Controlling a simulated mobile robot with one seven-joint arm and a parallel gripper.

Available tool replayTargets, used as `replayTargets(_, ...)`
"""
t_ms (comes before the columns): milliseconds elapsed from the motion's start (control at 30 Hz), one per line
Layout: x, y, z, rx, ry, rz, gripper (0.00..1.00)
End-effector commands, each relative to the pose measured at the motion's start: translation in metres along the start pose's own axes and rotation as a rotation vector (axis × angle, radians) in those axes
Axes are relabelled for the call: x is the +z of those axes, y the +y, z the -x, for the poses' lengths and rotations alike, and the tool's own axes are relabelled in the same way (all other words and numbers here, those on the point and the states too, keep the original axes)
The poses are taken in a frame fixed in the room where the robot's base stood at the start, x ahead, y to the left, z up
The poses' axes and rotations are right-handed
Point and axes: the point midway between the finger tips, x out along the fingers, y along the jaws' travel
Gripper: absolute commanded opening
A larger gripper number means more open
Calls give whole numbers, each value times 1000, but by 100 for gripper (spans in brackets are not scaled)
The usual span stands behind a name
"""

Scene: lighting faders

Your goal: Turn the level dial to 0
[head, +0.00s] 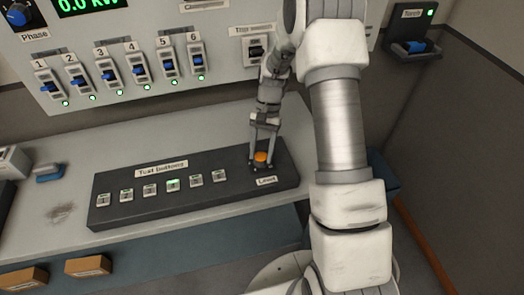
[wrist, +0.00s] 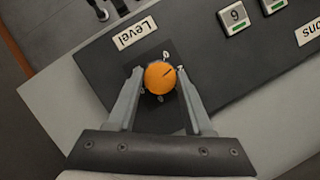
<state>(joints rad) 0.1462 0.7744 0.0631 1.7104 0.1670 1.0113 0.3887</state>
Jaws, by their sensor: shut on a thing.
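The level dial is an orange round knob (head: 261,157) at the right end of the dark console (head: 240,194), above a "Level" label (head: 266,181). In the wrist view the orange knob (wrist: 160,77) sits on a dark plate with small white marks around it, most too small or covered to read. A thin dark pointer line on its top points toward the upper right of that view. My gripper (head: 264,150) reaches down from above, its two fingers on either side of the knob. In the wrist view my gripper (wrist: 160,80) is shut on the knob.
Numbered blue switches (head: 108,75) with indicator lights line the wall panel behind. A blue block (head: 48,172) lies on the bench at left. Bare bench surrounds the console's left end.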

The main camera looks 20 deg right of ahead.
Motion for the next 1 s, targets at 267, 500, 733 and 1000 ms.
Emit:
replayTargets(267, 0, -2, -1, 99, 0, 236, 0)
replayTargets(500, 1, -3, -1, 169, -1, 405, 0)
replayTargets(733, 1, -3, -1, 212, -1, 509, 0)
replayTargets(1000, 1, -3, -1, 234, -1, 561, 0)
